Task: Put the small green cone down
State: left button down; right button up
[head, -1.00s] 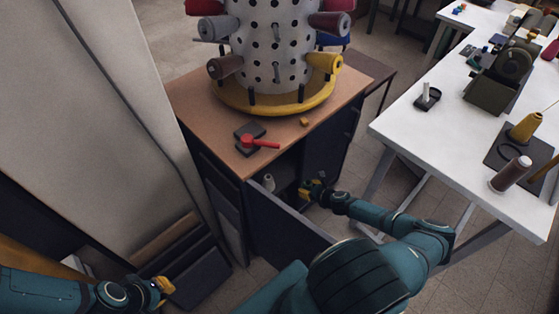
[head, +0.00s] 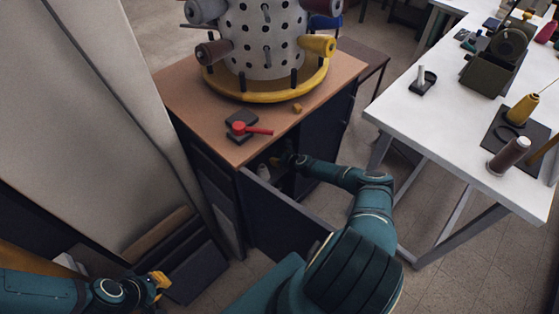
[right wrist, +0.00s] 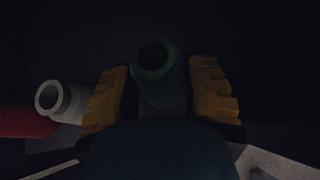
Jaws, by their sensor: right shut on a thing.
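The small green cone (right wrist: 158,72) stands between the yellow fingers of my right gripper (right wrist: 160,88) in the right wrist view, and the gripper is shut on it. In the head view my right gripper (head: 288,160) reaches into the dark open cabinet (head: 285,205) under the wooden top. The green cone cannot be made out there. Whether its base touches the cabinet floor is hidden. My left gripper (head: 160,282) is at the lower left, away from the cabinet; its finger opening is not clear.
Inside the cabinet, a white cone (right wrist: 62,100) and a red cone (right wrist: 22,122) lie left of the green one. The open cabinet door (head: 280,220) stands close to my right arm. A red-handled tool (head: 252,130) lies on the wooden top (head: 190,100). A white table (head: 420,125) is at the right.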

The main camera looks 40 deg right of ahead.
jog(key=shift+f, duration=0.35)
jog(key=shift+f, duration=0.15)
jog(key=o, duration=0.8)
jog(key=shift+s+r, duration=0.1)
jog(key=shift+r, duration=0.15)
jog(key=shift+p+v, duration=2.05)
jog(key=shift+v, duration=3.8)
